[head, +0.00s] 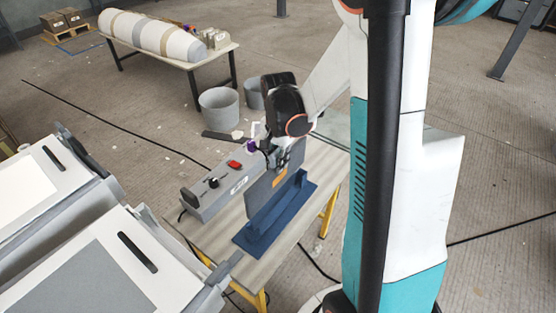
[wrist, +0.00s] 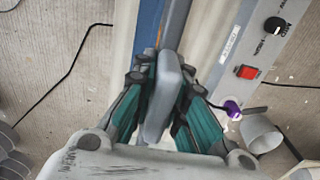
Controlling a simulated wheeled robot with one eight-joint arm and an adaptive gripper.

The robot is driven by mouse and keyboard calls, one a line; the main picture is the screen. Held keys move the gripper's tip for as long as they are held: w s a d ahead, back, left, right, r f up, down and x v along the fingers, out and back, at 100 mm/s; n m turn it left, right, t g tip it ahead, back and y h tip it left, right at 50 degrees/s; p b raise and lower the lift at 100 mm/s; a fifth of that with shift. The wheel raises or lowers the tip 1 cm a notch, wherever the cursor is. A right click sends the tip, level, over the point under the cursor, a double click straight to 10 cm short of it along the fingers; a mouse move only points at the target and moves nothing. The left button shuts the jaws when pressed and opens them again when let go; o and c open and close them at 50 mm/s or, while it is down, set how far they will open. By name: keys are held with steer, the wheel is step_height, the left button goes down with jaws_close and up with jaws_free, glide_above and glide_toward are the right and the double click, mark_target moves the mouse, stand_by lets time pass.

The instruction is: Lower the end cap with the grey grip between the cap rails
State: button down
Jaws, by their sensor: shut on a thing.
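The end cap (head: 262,192) is a flat grey plate with an orange label, upright above the work table. My gripper (head: 283,157) is at its top edge. In the wrist view my gripper's teal-padded fingers (wrist: 166,100) are shut on the grey grip (wrist: 168,75), one on each side. The cap rails (head: 277,212) are blue, on a blue base on the table. The near rail stands in front of the plate's lower part and hides its bottom edge, so I cannot tell how deep it sits. A blue strip (wrist: 149,22) shows beside the plate in the wrist view.
A grey control box (head: 222,188) with a black knob and red button (head: 234,165) stands on the table just left of the cap. White machines (head: 130,260) stand at the left. Grey bins (head: 219,108) stand on the floor behind.

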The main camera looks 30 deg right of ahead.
steer(key=b, duration=0.3)
glide_above(278, 186)
steer(key=w, duration=0.1)
steer(key=shift+w+d+f, duration=0.1)
steer(key=shift+d+f, duration=0.1)
steer(key=shift+f, duration=0.9)
steer(key=shift+d+f, duration=0.2)
steer(key=shift+f, duration=0.85)
steer(key=shift+f+b, duration=3.65)
steer(key=shift+f, duration=0.45)
steer(key=c, duration=1.5)
jaws_free()
steer(key=shift+c, duration=0.2)
steer(key=shift+r, duration=0.15)
step_height(278, 186, up, 12)
steer(key=shift+f, duration=0.1)
